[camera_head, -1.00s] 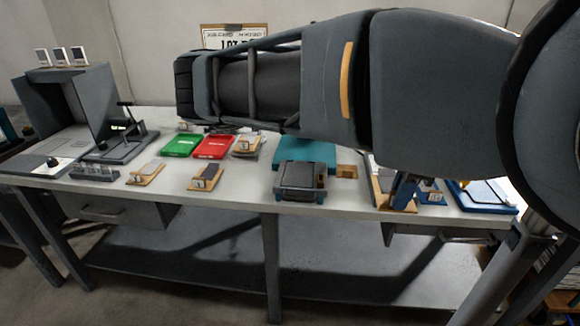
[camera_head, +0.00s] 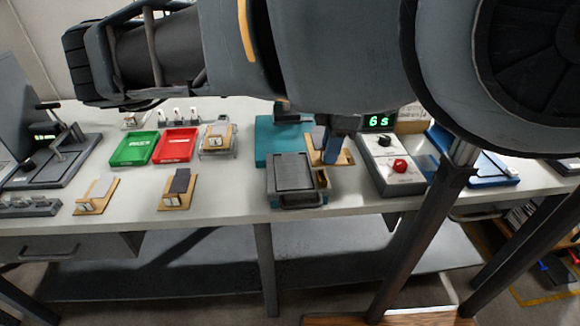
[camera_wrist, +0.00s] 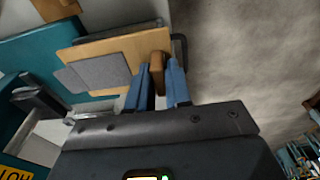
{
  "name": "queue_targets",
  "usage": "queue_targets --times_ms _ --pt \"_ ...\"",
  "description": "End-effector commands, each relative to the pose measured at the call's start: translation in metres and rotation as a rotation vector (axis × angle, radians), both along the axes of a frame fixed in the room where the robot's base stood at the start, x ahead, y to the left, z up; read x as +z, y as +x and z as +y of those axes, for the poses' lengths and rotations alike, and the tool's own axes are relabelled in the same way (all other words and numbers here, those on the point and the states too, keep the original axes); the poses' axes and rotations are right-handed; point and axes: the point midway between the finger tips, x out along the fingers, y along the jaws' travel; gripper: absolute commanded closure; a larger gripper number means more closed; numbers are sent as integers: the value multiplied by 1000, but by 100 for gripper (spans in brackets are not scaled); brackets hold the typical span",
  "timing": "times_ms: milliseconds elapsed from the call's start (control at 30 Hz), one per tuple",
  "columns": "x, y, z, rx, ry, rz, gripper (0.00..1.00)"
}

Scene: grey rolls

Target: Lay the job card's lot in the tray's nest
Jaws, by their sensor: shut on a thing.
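My gripper (camera_head: 336,148) is shut on the upright wooden block of a small wooden carrier board (camera_head: 345,157). The wrist view shows the blue fingers (camera_wrist: 157,92) on either side of that block (camera_wrist: 157,68). A dark grey flat piece (camera_wrist: 92,73) lies on the board. The held board is just right of a grey lidded box (camera_head: 292,173) and by a teal block (camera_head: 276,138). Similar boards carry a pale piece (camera_head: 102,187), a dark grey piece (camera_head: 180,180) and another grey piece (camera_head: 218,135). The job card's writing is out of view. I cannot tell which tray has the nest.
A green tray (camera_head: 134,149) and red tray (camera_head: 176,145) lie left of centre. A grey control box (camera_head: 392,168) with a red knob and a "6 s" display (camera_head: 379,122) are on the right, with a blue tray (camera_head: 490,172) beyond.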

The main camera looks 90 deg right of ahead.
Motion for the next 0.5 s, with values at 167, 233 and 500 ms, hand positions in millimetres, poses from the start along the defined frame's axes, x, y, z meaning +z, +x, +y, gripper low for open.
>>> queue_targets --times_ms 167,233,500 --pt "-21 37 -10 8 1 0 100" --pt "-29 50 -14 7 1 0 100" --pt "-47 75 -22 1 0 0 100"
